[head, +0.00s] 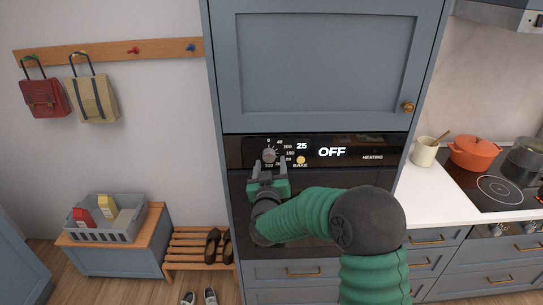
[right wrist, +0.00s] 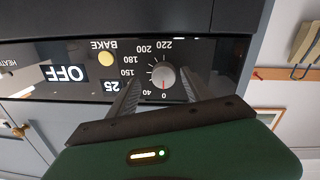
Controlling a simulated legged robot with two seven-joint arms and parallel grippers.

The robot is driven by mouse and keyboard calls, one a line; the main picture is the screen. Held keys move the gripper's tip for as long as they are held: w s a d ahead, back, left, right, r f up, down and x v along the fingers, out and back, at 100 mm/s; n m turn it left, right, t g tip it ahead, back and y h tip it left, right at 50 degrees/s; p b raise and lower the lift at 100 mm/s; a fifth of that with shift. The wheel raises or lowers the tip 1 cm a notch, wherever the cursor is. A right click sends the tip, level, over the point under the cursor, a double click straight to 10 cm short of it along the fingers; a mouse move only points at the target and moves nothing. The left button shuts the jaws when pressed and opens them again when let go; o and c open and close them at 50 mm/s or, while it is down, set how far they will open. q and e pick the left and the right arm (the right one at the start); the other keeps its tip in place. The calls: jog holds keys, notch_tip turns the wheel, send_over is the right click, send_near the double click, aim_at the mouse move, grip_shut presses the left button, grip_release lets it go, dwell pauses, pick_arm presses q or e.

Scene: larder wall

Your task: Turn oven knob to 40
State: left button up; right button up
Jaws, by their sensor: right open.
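The oven knob (head: 269,156) is a round silver-grey dial on the black oven panel (head: 395,148). In the right wrist view, which is upside down, the knob (right wrist: 163,77) sits inside a ring of numbers from 0 to 220, with 40 beside 0. A small red mark on it appears to face 0. The display reads 25 and OFF (head: 332,152). My right gripper (head: 269,166) is open, its fingers (right wrist: 162,80) on either side of the knob in the picture. I cannot tell whether they touch it. My left gripper is not in view.
A yellow BAKE light (head: 301,160) is right of the knob. A blue cabinet (head: 320,65) is above the oven. The counter at right holds an orange pot (head: 474,154) and a cream jar (head: 424,153). A shoe rack (head: 196,246) stands at left.

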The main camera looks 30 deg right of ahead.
aim_at(269, 156)
jog(key=shift+w+r, duration=0.25)
jog(key=shift+w, duration=0.55)
jog(key=shift+w+a+r, duration=0.1)
jog(key=shift+w+a, duration=0.05)
jog(key=shift+w, duration=0.15)
jog(key=shift+w+a+r, duration=0.1)
jog(key=shift+d, duration=0.5)
jog(key=shift+c, duration=0.2)
jog(key=shift+d+f, duration=0.3)
jog(key=shift+d, duration=0.2)
jog(key=c, duration=0.5)
jog(key=shift+c, duration=1.2)
jog(key=shift+w+a, duration=0.15)
jog(key=shift+a, duration=0.25)
grip_shut()
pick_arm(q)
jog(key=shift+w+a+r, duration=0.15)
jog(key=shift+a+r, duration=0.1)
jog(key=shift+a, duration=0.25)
